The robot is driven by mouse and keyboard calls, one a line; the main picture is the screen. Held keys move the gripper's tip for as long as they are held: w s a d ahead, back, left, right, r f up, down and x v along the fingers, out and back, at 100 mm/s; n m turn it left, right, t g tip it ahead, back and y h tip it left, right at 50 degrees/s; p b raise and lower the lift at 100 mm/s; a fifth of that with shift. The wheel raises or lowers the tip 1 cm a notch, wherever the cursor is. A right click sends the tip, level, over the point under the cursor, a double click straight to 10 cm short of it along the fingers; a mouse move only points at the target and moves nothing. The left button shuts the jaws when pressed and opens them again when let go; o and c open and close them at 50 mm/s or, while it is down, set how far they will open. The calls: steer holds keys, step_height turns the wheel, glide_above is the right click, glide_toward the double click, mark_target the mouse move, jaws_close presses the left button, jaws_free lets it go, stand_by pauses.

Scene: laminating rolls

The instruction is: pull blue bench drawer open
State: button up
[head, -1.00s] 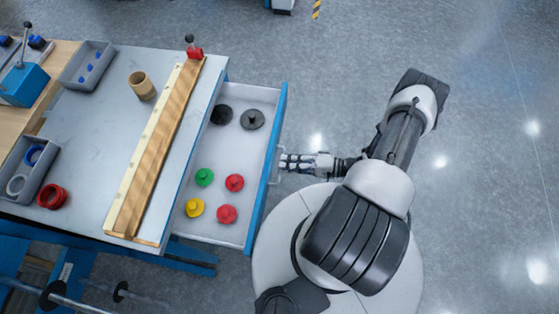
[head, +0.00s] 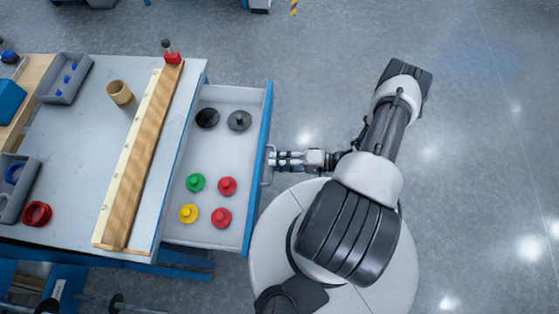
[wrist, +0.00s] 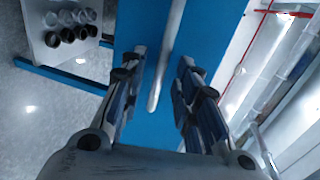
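The blue-fronted bench drawer (head: 263,130) is pulled well out from the right side of the bench (head: 75,130), its light interior showing. Its pale bar handle (head: 267,166) is on the outer face. My gripper (head: 276,160) is at this handle, reaching from the right. In the wrist view the handle bar (wrist: 165,65) runs between the two fingers of my gripper (wrist: 160,82), against the blue drawer front (wrist: 215,45). The fingers are apart, with visible gaps to the bar on both sides. The exact contact is hidden in the head view.
In the drawer lie two dark discs (head: 223,119) and green, red and yellow knobbed pieces (head: 207,201). On the bench are a wooden strip (head: 140,155), a tan cup (head: 120,93), a red ring (head: 37,213) and grey bins (head: 64,80). Floor right of my base is clear.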

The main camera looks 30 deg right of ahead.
steer(key=shift+d, duration=0.1)
steer(key=v, duration=1.2)
stand_by(0.4)
steer(key=w+a+r+n+g+h, duration=0.1)
steer(key=w+r+n+g, duration=0.15)
steer(key=r, duration=0.55)
steer(key=w+a+r+n+g+h, duration=0.15)
steer(key=r+g, duration=0.25)
steer(key=r, duration=0.4)
steer(key=w+a+r+n+g+h, duration=0.1)
steer(key=w+r+g, duration=0.2)
steer(key=r, duration=0.5)
steer(key=s+a+r+n+t+h, duration=0.1)
steer(key=s+a+r+t+h, duration=0.1)
steer(key=s+a+r+h, duration=0.2)
steer(key=s+a+r+n+t+h, duration=0.1)
steer(key=s+a+r+h, duration=0.3)
steer(key=a+r, duration=0.5)
step_height(320, 180, up, 6)
steer(key=shift+s+a+f+n+t+h, duration=0.1)
steer(key=shift+s+a+n+t+h, duration=0.35)
steer(key=shift+t, duration=0.4)
